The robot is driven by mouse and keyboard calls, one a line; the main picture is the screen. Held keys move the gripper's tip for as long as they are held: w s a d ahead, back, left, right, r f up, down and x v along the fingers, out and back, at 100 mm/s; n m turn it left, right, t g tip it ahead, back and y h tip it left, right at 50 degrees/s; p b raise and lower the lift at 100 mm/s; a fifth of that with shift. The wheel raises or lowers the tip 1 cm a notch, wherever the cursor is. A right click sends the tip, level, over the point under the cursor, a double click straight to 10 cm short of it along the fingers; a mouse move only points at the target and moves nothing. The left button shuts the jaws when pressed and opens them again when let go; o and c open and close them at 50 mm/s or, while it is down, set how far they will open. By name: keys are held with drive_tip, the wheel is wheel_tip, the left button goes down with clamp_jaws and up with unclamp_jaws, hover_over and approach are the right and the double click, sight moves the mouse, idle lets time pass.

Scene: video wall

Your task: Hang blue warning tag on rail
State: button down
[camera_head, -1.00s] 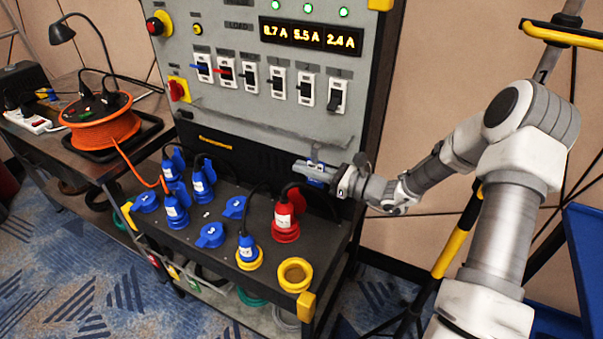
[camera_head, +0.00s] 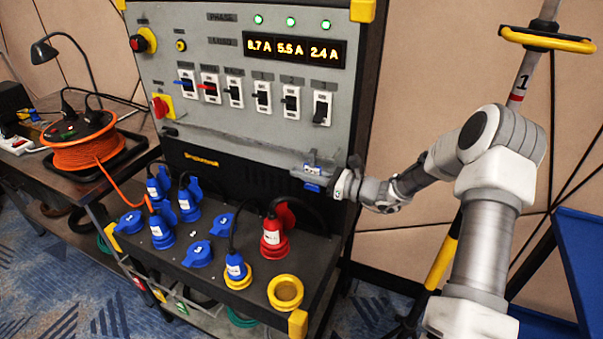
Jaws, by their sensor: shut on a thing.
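The rail (camera_head: 240,145) is a thin grey bar along the lower edge of the grey switch panel. My gripper (camera_head: 312,178) is at the rail's right end, in front of the black vented section. It is shut on the blue warning tag (camera_head: 312,187), which shows as a small blue and white piece at the jaws. The tag's upper part is close to the rail's right end. I cannot tell whether it touches or hooks over the rail.
Breaker switches (camera_head: 290,100) sit above the rail. Blue plugs (camera_head: 188,197), a red plug (camera_head: 273,238) and a yellow socket (camera_head: 285,292) stand on the ledge below. An orange cable reel (camera_head: 80,150) is on the left table. A yellow-and-black pole stands behind my arm.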

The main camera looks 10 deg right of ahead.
idle(0.3)
drive_tip(key=c, duration=0.9)
unclamp_jaws()
